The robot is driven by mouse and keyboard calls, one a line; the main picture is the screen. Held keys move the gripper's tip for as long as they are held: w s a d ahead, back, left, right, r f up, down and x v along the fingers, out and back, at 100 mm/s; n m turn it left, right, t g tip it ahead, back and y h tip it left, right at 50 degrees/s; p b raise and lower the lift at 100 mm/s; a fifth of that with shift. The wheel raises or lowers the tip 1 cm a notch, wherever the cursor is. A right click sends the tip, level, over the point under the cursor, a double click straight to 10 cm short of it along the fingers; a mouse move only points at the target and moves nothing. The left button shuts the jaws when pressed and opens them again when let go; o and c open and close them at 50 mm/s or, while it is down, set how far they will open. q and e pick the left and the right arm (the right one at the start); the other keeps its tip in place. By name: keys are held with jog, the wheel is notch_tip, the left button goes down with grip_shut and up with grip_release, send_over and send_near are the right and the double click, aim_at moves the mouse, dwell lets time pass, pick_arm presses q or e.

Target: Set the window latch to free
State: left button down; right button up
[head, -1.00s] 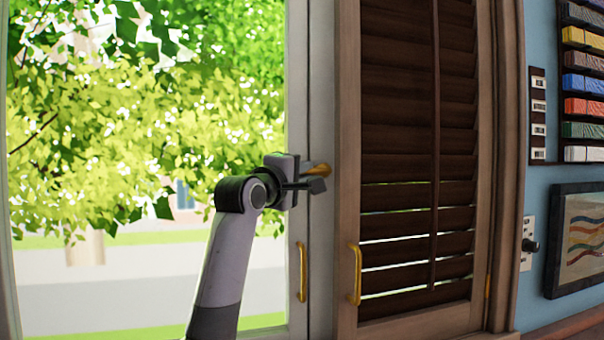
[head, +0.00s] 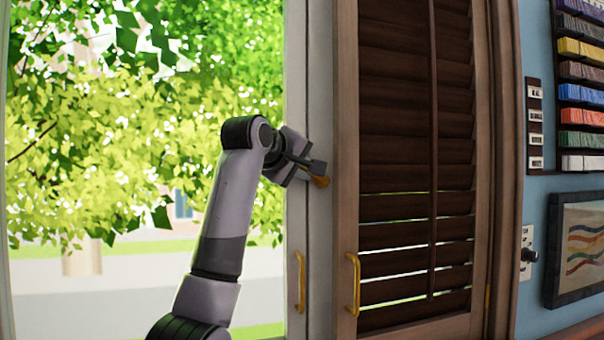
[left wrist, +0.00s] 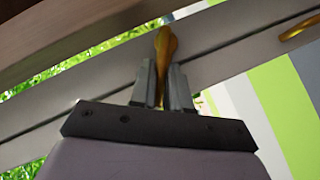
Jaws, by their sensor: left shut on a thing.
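The brass window latch (head: 320,181) is on the pale window frame, left of the wooden shutter. In the head view only a small part of it shows past my fingers, tilted down to the right. My left gripper (head: 309,170) is at the latch, its wrist tilted. In the left wrist view the latch handle (left wrist: 166,48) stands between the two fingers of the left gripper (left wrist: 164,78), which are shut on it. The latch's base is hidden in the head view. My right gripper is in neither view.
A louvred wooden shutter (head: 410,130) stands right of the latch, with a brass pull (head: 353,284) low on its edge. Another brass pull (head: 301,282) is on the window frame below the latch. A framed picture (head: 582,248) hangs on the blue wall at right.

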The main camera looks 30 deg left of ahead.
pick_arm(q)
jog(key=shift+w+r+g, duration=0.1)
jog(key=shift+r+g, duration=0.15)
jog(key=shift+g, duration=0.05)
dwell(0.4)
jog(key=c, duration=1.1)
grip_release()
jog(key=shift+c, duration=0.2)
jog(key=b+v, duration=0.2)
jog(key=v, duration=0.5)
jog(key=shift+b, duration=0.35)
jog(key=shift+d+r, duration=0.1)
